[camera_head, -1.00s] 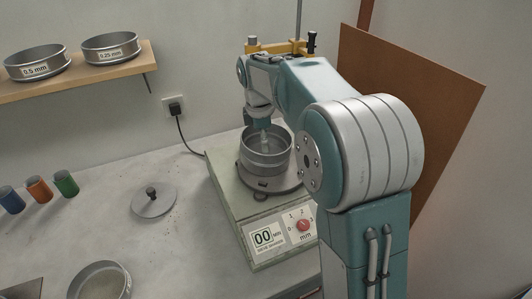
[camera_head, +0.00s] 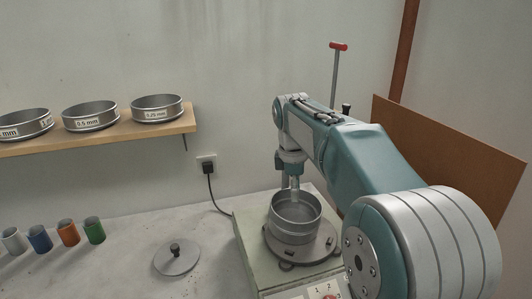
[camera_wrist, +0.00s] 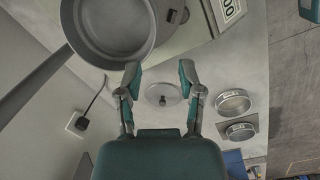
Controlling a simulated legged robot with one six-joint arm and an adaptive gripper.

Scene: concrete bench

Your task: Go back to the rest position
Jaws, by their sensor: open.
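My gripper (camera_head: 290,190) points down close above the metal sieve (camera_head: 296,224) on the shaker, near its back rim in the head view. In the wrist view my gripper (camera_wrist: 160,74) has its two fingers spread with nothing between them. The round sieve (camera_wrist: 116,28) fills the top left there, close to the fingertips. The exact gap between fingers and sieve rim is hard to tell.
The shaker's post (camera_head: 335,75) with a red handle stands behind my arm, and a brown board (camera_head: 450,160) is at right. A shelf (camera_head: 60,142) holds labelled sieves. A round lid (camera_head: 177,258) and several coloured cups (camera_head: 68,233) lie on the bench.

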